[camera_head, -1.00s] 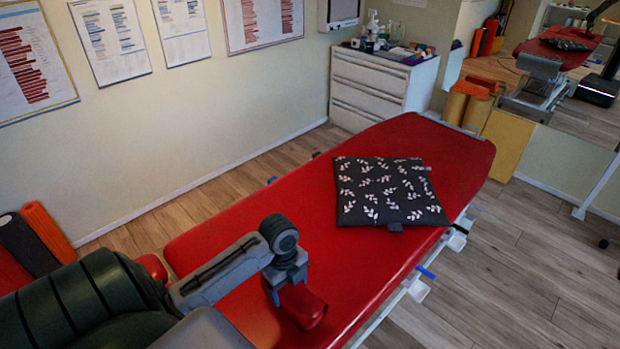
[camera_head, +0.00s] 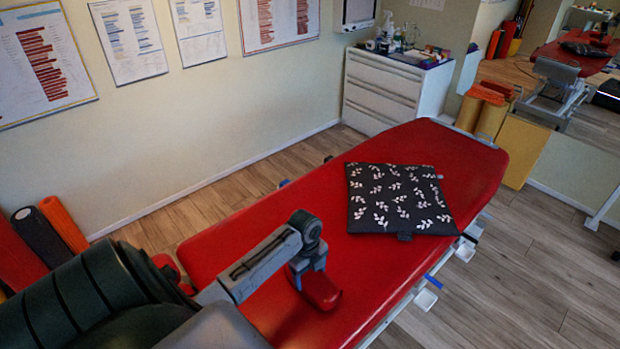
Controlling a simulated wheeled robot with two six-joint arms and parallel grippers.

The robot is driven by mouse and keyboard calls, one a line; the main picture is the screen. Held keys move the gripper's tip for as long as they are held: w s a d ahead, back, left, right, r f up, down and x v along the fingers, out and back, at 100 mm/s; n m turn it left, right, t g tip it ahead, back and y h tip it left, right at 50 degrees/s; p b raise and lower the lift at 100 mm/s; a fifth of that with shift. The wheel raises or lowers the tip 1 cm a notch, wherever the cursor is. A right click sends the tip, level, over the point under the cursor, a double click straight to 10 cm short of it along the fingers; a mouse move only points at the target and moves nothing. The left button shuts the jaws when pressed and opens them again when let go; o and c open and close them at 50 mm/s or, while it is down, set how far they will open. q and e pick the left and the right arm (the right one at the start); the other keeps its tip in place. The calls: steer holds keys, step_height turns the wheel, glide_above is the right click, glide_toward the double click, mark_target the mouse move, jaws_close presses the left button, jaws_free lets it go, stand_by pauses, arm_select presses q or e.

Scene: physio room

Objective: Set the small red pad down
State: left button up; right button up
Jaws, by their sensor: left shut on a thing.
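The small red pad (camera_head: 322,292) is in my left gripper (camera_head: 309,283), over the near half of the red treatment table (camera_head: 230,243). The gripper is shut on the pad, and its fingers are partly hidden by the wrist. The pad is low over the red surface; I cannot tell whether it touches it. My right gripper is not in the view.
A dark cushion with white leaf patterns (camera_head: 398,199) lies on the table's far half. A white drawer cabinet (camera_head: 384,92) with bottles stands behind. Orange and dark rolls (camera_head: 63,225) stand at the left wall. Bare red surface surrounds the pad.

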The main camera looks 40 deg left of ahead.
arm_select(q)
steer(key=o, duration=1.1)
steer(key=shift+f, duration=0.15)
steer(key=shift+c, duration=0.2)
steer(key=shift+r, duration=0.2)
steer(key=shift+a+r, duration=0.1)
steer(key=shift+r, duration=0.15)
step_height(320, 180, up, 11)
steer(key=a+b, duration=0.1)
steer(key=b, duration=0.2)
steer(key=shift+r, duration=0.2)
